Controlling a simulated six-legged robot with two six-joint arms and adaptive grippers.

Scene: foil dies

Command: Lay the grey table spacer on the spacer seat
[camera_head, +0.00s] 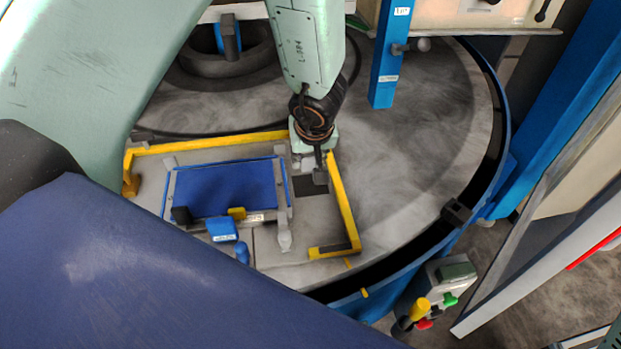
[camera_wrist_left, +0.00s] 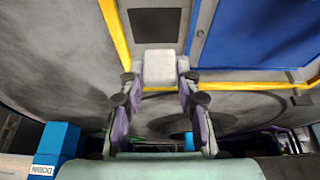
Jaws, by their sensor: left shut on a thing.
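My left gripper (camera_head: 318,158) reaches down from the top of the head view, over the yellow-edged work area. In the left wrist view, its fingers (camera_wrist_left: 159,78) are shut on a light grey block, the grey table spacer (camera_wrist_left: 160,66). In the head view the gripper largely hides the spacer. A dark square patch, seemingly the spacer seat (camera_head: 305,187), lies beside the blue plate; it also shows beyond the spacer in the left wrist view (camera_wrist_left: 155,25). The spacer looks apart from the patch, but its height is unclear. My right gripper is not in view.
The blue plate (camera_head: 225,188) in its grey frame lies left of the patch, with a blue block (camera_head: 221,229) in front. A yellow rail (camera_head: 344,205) runs along the right. A blue post (camera_head: 389,60) stands beyond. The round grey table (camera_head: 420,130) is clear at right.

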